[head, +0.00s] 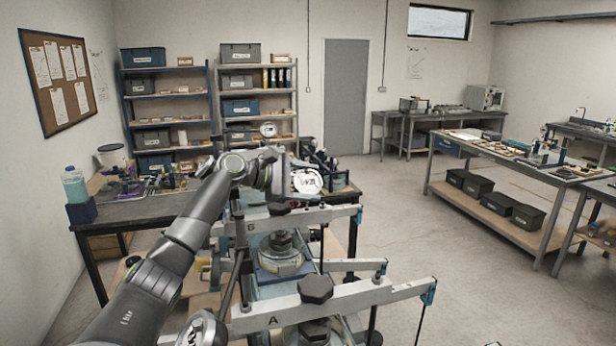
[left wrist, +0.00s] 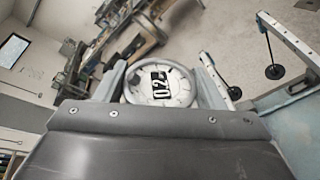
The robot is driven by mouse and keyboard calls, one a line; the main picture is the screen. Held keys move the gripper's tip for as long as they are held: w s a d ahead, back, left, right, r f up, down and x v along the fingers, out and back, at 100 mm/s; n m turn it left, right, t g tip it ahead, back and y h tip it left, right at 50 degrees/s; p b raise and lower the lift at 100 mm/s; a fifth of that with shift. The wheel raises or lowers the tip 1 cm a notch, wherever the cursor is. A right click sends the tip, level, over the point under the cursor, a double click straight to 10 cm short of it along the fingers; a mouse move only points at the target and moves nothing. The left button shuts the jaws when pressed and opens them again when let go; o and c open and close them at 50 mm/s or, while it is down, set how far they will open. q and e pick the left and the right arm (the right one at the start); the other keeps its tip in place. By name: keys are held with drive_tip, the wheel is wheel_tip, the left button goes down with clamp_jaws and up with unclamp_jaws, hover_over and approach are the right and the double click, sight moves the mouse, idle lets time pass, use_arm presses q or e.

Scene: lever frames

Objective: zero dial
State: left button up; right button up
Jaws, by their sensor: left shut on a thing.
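A round white dial (head: 307,181) with a dark display shows just right of my left gripper (head: 284,178), above the far lever frame. In the left wrist view the dial (left wrist: 173,92) lies between my two fingers, and the gripper is shut on it. Its face carries tick marks and a black window with sideways digits that look like 02; I cannot read them surely. Lever frame B (head: 300,216) stands behind lever frame A (head: 340,297), each with a pale beam. My right gripper is not in view.
A dark knob (head: 316,290) sits on beam A. A bench (head: 130,209) with clutter and a blue bottle (head: 74,184) stands at the left. Shelves (head: 165,93) line the back wall. The floor (head: 450,250) to the right is open, before another workbench (head: 500,160).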

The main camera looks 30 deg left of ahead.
use_arm(q)
drive_tip(key=o, duration=1)
drive_tip(key=shift+s+a+b, duration=0.35)
drive_tip(key=shift+b, duration=0.05)
drive_tip(key=b+v, duration=0.8)
drive_tip(key=v, duration=0.8)
drive_tip(key=shift+a+r, duration=0.15)
drive_tip(key=shift+s, duration=0.1)
